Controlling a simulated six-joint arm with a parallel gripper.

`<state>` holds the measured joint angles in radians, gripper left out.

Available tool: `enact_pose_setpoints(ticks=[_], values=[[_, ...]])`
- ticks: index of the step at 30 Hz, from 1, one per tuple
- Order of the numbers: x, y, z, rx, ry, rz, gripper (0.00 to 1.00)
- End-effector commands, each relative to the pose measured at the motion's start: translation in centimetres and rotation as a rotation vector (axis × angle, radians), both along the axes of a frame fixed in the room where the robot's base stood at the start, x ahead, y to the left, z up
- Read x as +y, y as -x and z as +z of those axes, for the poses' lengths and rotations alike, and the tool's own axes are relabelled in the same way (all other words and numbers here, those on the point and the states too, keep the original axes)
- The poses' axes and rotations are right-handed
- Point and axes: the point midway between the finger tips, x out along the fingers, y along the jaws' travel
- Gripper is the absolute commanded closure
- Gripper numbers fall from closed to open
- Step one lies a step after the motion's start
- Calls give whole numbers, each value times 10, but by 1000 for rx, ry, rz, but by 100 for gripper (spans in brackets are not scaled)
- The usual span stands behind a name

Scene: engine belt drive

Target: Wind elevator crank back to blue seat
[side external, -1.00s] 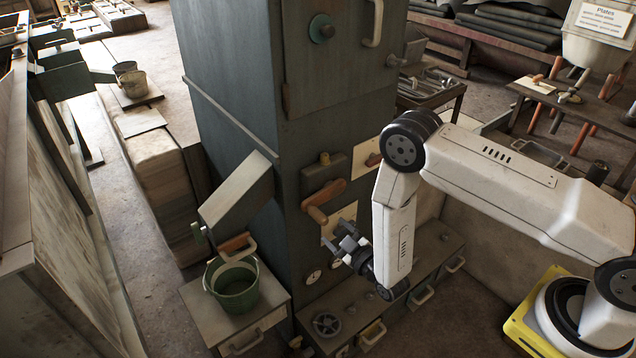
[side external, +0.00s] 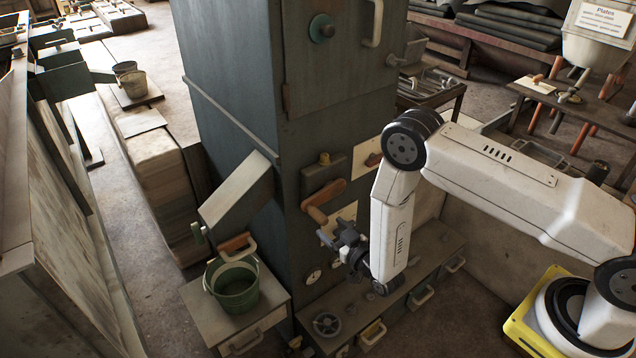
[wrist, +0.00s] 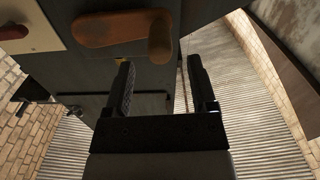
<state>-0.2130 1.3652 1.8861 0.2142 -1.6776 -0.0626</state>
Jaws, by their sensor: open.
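The crank also shows at the top of the wrist view (wrist: 125,30). My gripper (side external: 326,239) is just below and slightly right of the crank in the side view. In the wrist view my gripper (wrist: 159,64) has its two dark fingers apart with nothing between them. The fingertips point toward the crank and look apart from it, though the depth is hard to judge. I cannot make out a blue seat.
A dark red handle (side external: 373,159) sits on a pale plate right of the crank. A sloping chute (side external: 238,190) juts out at left, above a green bucket (side external: 232,287) on a small stand. A low ledge with a handwheel (side external: 326,324) and drawers lies below my gripper.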

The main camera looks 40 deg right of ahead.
Motion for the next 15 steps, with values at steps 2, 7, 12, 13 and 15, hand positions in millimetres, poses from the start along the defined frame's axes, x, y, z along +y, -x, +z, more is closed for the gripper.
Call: enact_pose_setpoints(ticks=[2, 7, 12, 13, 15], values=[[0, -9, 1, -3, 0, -1, 27], [0, -29, 1, -3, 0, -1, 27], [0, -47, 0, -2, 0, -1, 27], [0, -50, 0, -2, 0, -1, 27], [0, -55, 0, -1, 1, -1, 27]])
